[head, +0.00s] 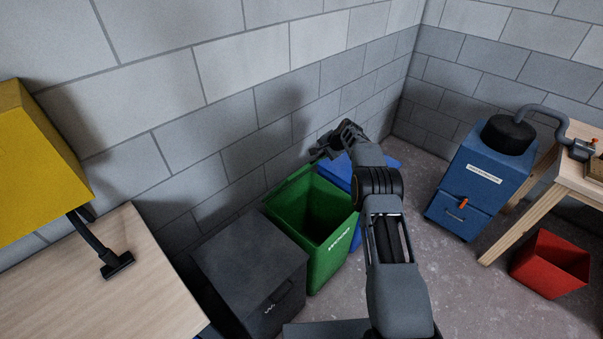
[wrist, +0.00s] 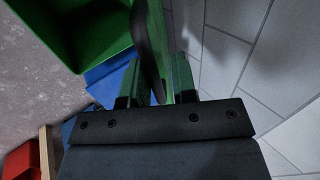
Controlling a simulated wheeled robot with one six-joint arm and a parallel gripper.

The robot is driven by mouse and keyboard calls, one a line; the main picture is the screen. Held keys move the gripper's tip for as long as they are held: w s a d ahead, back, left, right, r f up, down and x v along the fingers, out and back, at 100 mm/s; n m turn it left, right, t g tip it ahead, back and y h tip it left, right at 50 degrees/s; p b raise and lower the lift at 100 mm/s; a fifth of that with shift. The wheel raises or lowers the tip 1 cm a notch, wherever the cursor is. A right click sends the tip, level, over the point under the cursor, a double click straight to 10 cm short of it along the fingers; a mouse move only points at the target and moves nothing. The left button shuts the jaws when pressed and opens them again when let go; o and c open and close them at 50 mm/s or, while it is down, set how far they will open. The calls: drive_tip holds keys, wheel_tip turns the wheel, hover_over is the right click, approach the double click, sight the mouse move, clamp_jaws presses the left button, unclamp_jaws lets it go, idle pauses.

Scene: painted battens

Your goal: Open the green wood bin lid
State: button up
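The green wood bin (head: 325,235) stands between a dark grey bin and a blue one, and I see into its open inside. Its green lid (head: 288,187) is swung up at the back, tilted towards the wall. In the wrist view, the lid (wrist: 155,30) shows nearly edge-on with a dark handle (wrist: 147,50) along it. My gripper (head: 335,145) is above the bin's far side near the wall. It also shows in the wrist view (wrist: 156,88), its fingers apart, with the lid's edge and handle between or just beyond them. I cannot tell whether they touch.
The dark grey bin (head: 250,262) is shut, left of the green one. The blue bin (head: 380,163) is partly behind my arm. A block wall (head: 220,120) runs close behind. A blue machine (head: 475,190), a workbench (head: 565,185) and a red bin (head: 550,265) stand right.

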drive_tip(key=v, duration=0.7)
drive_tip(key=shift+r+p, duration=0.3)
drive_tip(key=shift+p, duration=0.15)
drive_tip(key=shift+s+d, duration=0.1)
idle(0.5)
drive_tip(key=s+f+n+g+h, duration=0.1)
drive_tip(key=s+f+n+g, duration=0.2)
drive_tip(key=s, duration=0.4)
drive_tip(key=s+r+n+t+h+b, duration=0.1)
drive_tip(key=s+r, duration=0.4)
drive_tip(key=s, duration=0.7)
drive_tip(key=s+r+n+h, duration=0.1)
drive_tip(key=s+r+n, duration=0.2)
drive_tip(key=s, duration=0.9)
drive_tip(key=s+r+n+t+h+b, duration=0.1)
drive_tip(key=s+r+n, duration=0.1)
drive_tip(key=s+r, duration=0.6)
drive_tip(key=s, duration=0.4)
drive_tip(key=shift+s+t+h+b, duration=0.3)
drive_tip(key=shift+s+h+b, duration=0.05)
drive_tip(key=shift+h, duration=0.05)
